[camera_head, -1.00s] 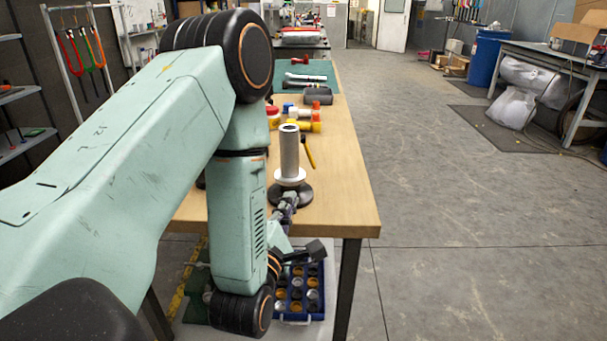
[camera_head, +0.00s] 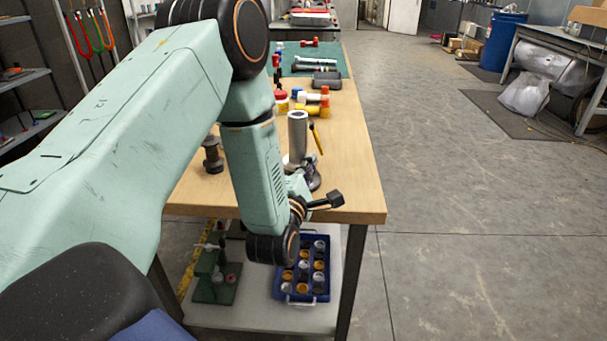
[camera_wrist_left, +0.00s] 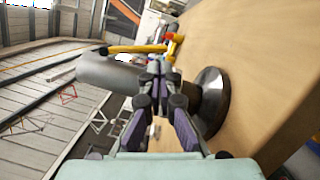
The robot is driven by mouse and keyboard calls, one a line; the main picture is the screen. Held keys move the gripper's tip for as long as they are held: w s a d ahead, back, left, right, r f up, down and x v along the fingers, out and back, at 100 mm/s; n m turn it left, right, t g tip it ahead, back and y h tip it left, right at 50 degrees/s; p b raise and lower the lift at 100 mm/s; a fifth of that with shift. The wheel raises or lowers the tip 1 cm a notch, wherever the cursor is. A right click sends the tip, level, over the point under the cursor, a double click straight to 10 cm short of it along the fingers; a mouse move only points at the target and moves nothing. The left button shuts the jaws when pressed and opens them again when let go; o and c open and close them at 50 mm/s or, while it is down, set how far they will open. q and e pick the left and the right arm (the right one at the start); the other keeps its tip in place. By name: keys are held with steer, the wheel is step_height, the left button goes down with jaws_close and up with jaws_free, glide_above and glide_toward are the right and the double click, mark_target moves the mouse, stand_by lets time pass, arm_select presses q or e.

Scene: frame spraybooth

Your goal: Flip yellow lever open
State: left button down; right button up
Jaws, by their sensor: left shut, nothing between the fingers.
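A yellow lever-like bar with a dark end (camera_head: 316,138) stands tilted just right of a grey metal cylinder (camera_head: 297,130) on the wooden bench. In the left wrist view the yellow bar (camera_wrist_left: 135,49) runs sideways above the cylinder (camera_wrist_left: 108,73). My left gripper (camera_wrist_left: 157,65) is shut and empty, its fingertips close to the cylinder and pointing toward the bar. I cannot tell whether they touch either. In the head view the left gripper (camera_head: 303,182) is partly hidden by my arm, near the cylinder's dark round base (camera_head: 316,177). My right gripper is not in view.
The wooden bench (camera_head: 355,185) holds yellow, orange and red parts (camera_head: 313,110) behind the cylinder and a dark spool-shaped part (camera_head: 212,155) at left. A blue tray (camera_head: 322,285) sits on the lower shelf.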

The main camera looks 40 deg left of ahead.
arm_select(q)
steer(key=shift+w+a+r, duration=0.1)
steer(key=shift+w+a, duration=0.1)
steer(key=shift+w, duration=0.35)
steer(key=shift+w, duration=0.1)
